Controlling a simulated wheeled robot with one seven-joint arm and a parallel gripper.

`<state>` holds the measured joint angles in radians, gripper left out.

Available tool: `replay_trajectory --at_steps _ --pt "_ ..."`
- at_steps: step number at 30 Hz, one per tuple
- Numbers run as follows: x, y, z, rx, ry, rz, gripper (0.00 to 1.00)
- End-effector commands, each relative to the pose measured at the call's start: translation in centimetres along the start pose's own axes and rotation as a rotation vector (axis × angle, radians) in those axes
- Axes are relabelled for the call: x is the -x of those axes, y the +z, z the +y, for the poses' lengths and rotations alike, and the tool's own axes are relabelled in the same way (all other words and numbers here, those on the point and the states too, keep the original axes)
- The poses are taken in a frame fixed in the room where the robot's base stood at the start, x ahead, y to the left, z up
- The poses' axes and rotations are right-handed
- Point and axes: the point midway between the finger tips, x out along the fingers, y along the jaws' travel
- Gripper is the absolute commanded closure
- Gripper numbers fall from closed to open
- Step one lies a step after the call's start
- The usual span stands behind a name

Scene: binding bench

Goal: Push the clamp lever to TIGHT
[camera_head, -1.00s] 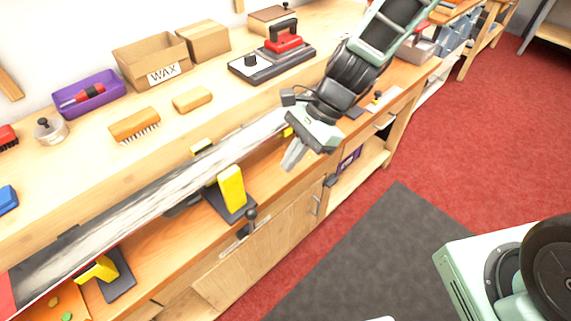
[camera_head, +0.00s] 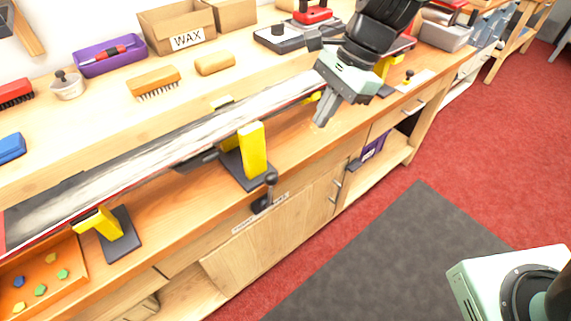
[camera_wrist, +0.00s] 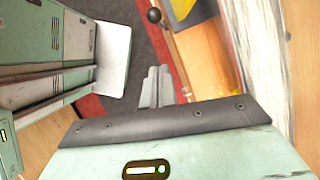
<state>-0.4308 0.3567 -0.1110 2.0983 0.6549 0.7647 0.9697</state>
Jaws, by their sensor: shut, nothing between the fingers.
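The clamp lever (camera_head: 270,188) is a dark stick with a round black knob on the front edge of the bench. It stands roughly upright above a pale label strip (camera_head: 262,213) whose words are too small to read. In the wrist view its black knob (camera_wrist: 154,15) shows at the top, beyond my fingertips. My gripper (camera_head: 322,120) is shut and empty. It hangs over the bench's front part, to the right of the lever and apart from it. In the wrist view the closed fingers (camera_wrist: 157,85) point toward the top of the picture.
A long ski (camera_head: 170,150) lies along the bench on yellow-padded supports (camera_head: 253,150). An orange tray (camera_head: 40,275) is at lower left. Wax box (camera_head: 180,28), brushes (camera_head: 153,82) and a purple bin (camera_head: 108,55) stand behind. Floor in front is clear.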

Motion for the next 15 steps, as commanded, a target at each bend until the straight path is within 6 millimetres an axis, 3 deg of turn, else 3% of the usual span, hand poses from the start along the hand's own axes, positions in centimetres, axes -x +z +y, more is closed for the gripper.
replay_trajectory --at_steps 8,15 --pt "-1.7 0.0 0.0 -0.001 0.003 -0.001 1.00" --pt "-6.4 0.0 0.1 -0.001 0.006 -0.001 1.00"
